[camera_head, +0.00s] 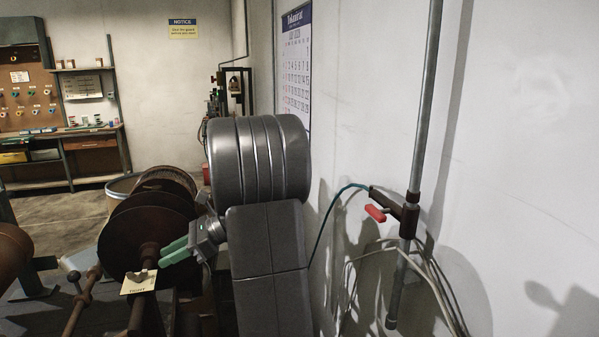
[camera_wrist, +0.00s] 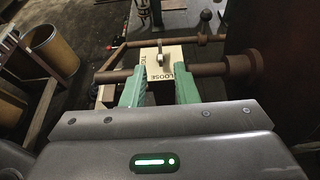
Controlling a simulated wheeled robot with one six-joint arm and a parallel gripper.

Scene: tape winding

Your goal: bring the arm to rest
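My gripper (camera_head: 172,252) has two green fingers and reaches out from the end of my grey arm, low in the head view. In the wrist view the fingers of my gripper (camera_wrist: 160,88) stand apart with nothing held between them. Beyond them is a cream plate (camera_wrist: 152,72) lettered LOOSE, with a small metal lever (camera_wrist: 160,58) standing on it. The plate also shows in the head view (camera_head: 131,287), just left of the fingertips. A rusty shaft (camera_wrist: 112,76) runs crosswise at the fingertips. Whether the fingers touch anything is unclear.
Dark reel discs (camera_head: 130,228) stand beside the gripper. A white wall with a pipe (camera_head: 425,100), a red-handled valve (camera_head: 376,213) and hanging cables is close on the right. A workbench (camera_head: 95,133) is at the back left. A bin (camera_wrist: 52,45) stands left in the wrist view.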

